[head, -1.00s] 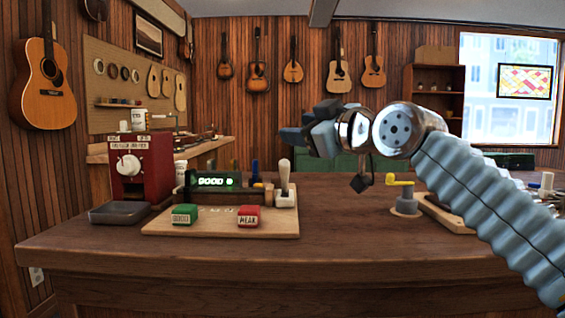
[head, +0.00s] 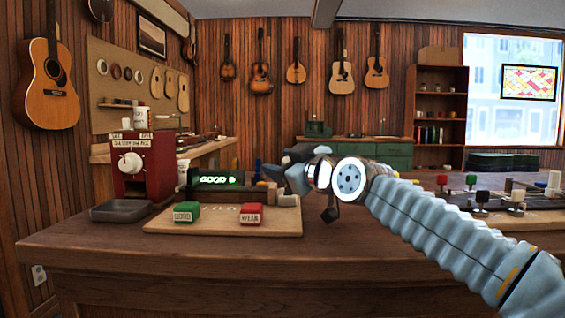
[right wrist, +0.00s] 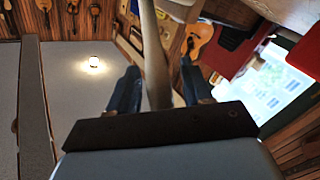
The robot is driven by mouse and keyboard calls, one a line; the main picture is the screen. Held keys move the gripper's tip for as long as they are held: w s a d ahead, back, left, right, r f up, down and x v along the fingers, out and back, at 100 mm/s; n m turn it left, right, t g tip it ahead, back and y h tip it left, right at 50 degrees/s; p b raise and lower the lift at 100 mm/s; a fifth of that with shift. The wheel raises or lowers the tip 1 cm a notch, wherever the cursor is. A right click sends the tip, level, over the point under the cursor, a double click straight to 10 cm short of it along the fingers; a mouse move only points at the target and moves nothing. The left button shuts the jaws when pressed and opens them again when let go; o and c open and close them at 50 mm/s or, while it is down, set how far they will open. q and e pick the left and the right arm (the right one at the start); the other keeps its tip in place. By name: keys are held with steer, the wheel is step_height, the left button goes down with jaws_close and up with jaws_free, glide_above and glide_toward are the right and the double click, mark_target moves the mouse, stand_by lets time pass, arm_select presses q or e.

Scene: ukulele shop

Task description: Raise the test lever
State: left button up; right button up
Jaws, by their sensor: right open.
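The test lever (right wrist: 153,45) shows in the right wrist view as a pale rod running between my right gripper's two dark blue fingers. I cannot tell whether either finger touches it. In the head view my right gripper (head: 285,166) is in front of the lever and hides it; only the pale lever base (head: 288,201) shows below. The right gripper is open. The lever stands at the right end of a box with a lit green display (head: 217,180) reading "GOOD". My left gripper is not in view.
A green block (head: 186,212) and a red block (head: 251,214) sit on the wooden board (head: 215,231) in front of the display. A red machine (head: 143,167) and a grey tray (head: 121,211) stand left. Small knobs (head: 481,196) stand at right. The front counter is clear.

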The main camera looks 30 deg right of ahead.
jaws_close()
stand_by(0.3)
